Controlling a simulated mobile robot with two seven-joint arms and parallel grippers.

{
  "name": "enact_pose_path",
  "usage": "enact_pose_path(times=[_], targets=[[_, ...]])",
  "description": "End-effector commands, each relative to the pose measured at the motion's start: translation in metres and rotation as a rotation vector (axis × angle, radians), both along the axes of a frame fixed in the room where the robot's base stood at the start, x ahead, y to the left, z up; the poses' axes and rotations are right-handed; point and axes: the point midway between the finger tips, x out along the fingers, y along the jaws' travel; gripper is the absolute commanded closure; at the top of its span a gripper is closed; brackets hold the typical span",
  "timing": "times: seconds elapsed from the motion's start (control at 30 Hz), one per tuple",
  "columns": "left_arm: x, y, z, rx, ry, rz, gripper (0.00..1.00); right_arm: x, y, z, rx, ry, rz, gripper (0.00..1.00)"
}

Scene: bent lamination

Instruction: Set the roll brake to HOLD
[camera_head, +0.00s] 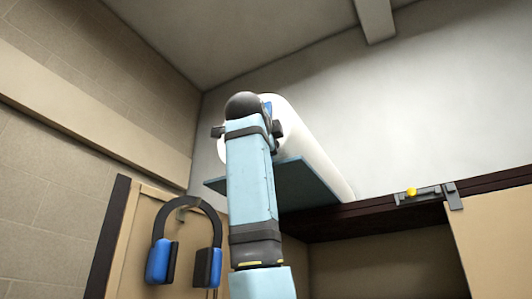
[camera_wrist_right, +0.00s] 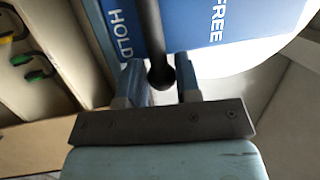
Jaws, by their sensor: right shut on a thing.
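The roll brake is a dark lever (camera_wrist_right: 152,35) with a round knob at its end, in front of a blue plate (camera_wrist_right: 180,25) in the right wrist view. The plate reads HOLD on the left and FREE on the right. The lever lies between the two words, closer to HOLD. My right gripper (camera_wrist_right: 160,85) is shut on the lever at its knob, one finger on each side. In the head view my right arm reaches up to the white roll (camera_head: 310,145) and hides the lever. My left gripper is in neither view.
A blue-grey sheet (camera_head: 300,185) lies under the roll. Blue and black headphones (camera_head: 207,265) hang at lower left. A dark shelf edge (camera_head: 370,210) with a latch and yellow knob (camera_head: 411,192) runs to the right. Green-handled tools (camera_wrist_right: 22,58) show at the wrist view's left.

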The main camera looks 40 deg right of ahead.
Motion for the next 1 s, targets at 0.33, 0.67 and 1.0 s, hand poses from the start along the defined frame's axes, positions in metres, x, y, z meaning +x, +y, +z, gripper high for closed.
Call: enact_pose_path(times=[0.33,0.67,1.0], targets=[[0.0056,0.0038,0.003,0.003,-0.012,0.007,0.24,0.0006,0.0012,-0.0056,0.023,-0.052,0.002,1.0],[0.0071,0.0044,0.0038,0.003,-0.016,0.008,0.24,0.0007,0.0011,-0.0063,0.024,-0.052,0.0,0.65],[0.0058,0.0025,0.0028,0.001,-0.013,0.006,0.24,-0.0007,0.002,-0.0056,0.023,-0.053,0.0,0.57]])
